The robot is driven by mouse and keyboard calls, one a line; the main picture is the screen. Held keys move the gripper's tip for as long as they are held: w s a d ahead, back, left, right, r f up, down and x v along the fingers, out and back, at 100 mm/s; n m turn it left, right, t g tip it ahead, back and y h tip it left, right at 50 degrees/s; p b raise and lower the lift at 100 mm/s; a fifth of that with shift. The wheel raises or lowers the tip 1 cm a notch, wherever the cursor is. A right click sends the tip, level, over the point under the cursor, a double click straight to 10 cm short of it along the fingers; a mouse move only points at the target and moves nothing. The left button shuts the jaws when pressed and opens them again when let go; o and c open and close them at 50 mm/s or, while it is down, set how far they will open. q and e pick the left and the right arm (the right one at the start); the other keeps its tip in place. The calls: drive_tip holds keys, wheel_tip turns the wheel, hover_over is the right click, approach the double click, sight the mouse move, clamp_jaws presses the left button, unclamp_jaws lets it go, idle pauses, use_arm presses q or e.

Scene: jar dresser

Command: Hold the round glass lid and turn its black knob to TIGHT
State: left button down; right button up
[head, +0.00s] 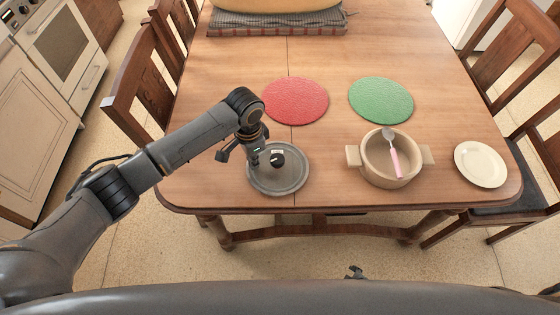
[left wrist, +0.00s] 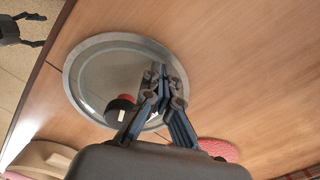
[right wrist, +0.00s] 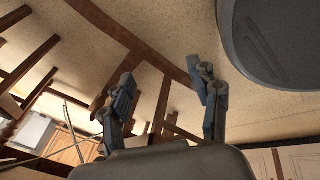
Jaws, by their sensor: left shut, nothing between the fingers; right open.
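The round glass lid (head: 290,184) with a grey rim lies flat on the table near its front edge; it also fills much of the left wrist view (left wrist: 95,65). Its black knob (head: 278,160) has a white mark and a red part beside it, clearer in the left wrist view (left wrist: 115,109); I cannot read any lettering. My left gripper (head: 257,158) is shut and empty over the lid, just left of the knob; its fingertips (left wrist: 159,76) hide part of the lid. Whether they touch it I cannot tell. My right gripper (right wrist: 163,82) is open and empty, away from the table top.
A red mat (head: 295,100) and a green mat (head: 381,100) lie behind the lid. A beige pot (head: 372,173) with a pink-handled spoon (head: 394,150) and a cream plate (head: 481,165) are to the right. Chairs stand at both sides. Table between lid and pot is clear.

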drive_tip(key=w+a+r+n+t+y, duration=0.3)
drive_tip(key=w+a+r+n, duration=0.6)
drive_tip(key=w+r+n, duration=0.4)
drive_tip(key=s+a+r+n+t+y, duration=0.1)
drive_tip(key=s+a+r+n, duration=0.1)
drive_tip(key=a+r+n, duration=0.35)
drive_tip(key=s+a+r+n+y, duration=0.1)
drive_tip(key=a+r+n+y, duration=0.1)
drive_tip(key=r+n, duration=0.5)
drive_tip(key=s+a+r+n+t+y, duration=0.1)
drive_tip(key=s+a+r+n, duration=0.15)
drive_tip(key=r+n, duration=0.4)
drive_tip(key=m+t+h, duration=0.1)
drive_tip(key=m+t, duration=0.1)
drive_tip(key=t, duration=0.1)
approach(278, 161)
drive_tip(key=x, duration=0.7)
drive_tip(key=shift+w+a, duration=0.15)
drive_tip(key=shift+w, duration=0.2)
drive_tip(key=shift+w+a+f, duration=0.3)
drive_tip(key=shift+w+f, duration=0.05)
drive_tip(key=shift+w, duration=0.25)
drive_tip(key=shift+c, duration=0.5)
drive_tip(key=c, duration=1.1)
